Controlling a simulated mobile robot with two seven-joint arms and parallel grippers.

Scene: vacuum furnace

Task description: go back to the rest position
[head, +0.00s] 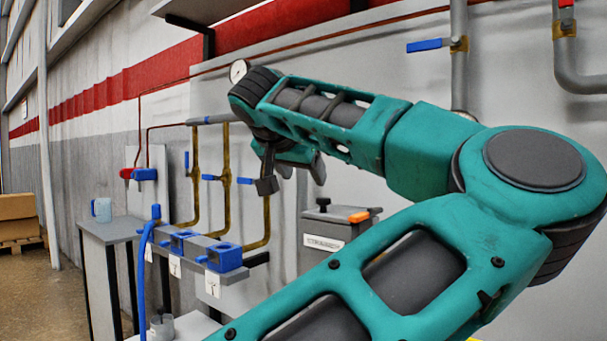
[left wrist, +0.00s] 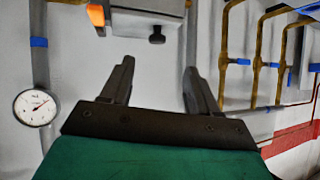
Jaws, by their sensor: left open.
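My left gripper (head: 292,182) is in front of the wall panel, at the end of my green arm that crosses the right half of the head view. Its dark fingers point downward and stand apart with nothing between them. In the left wrist view the same gripper (left wrist: 158,80) shows both fingers spread, with only the grey panel behind the gap. The arm hides part of the panel and of the grey box. My right gripper is in neither view.
Brass pipes (head: 227,185) with blue valve handles run down the panel at the left. A shelf with blue blocks (head: 225,257) stands below them. A grey box (head: 325,235) with an orange part is below the gripper. A gauge (left wrist: 35,107) shows in the wrist view.

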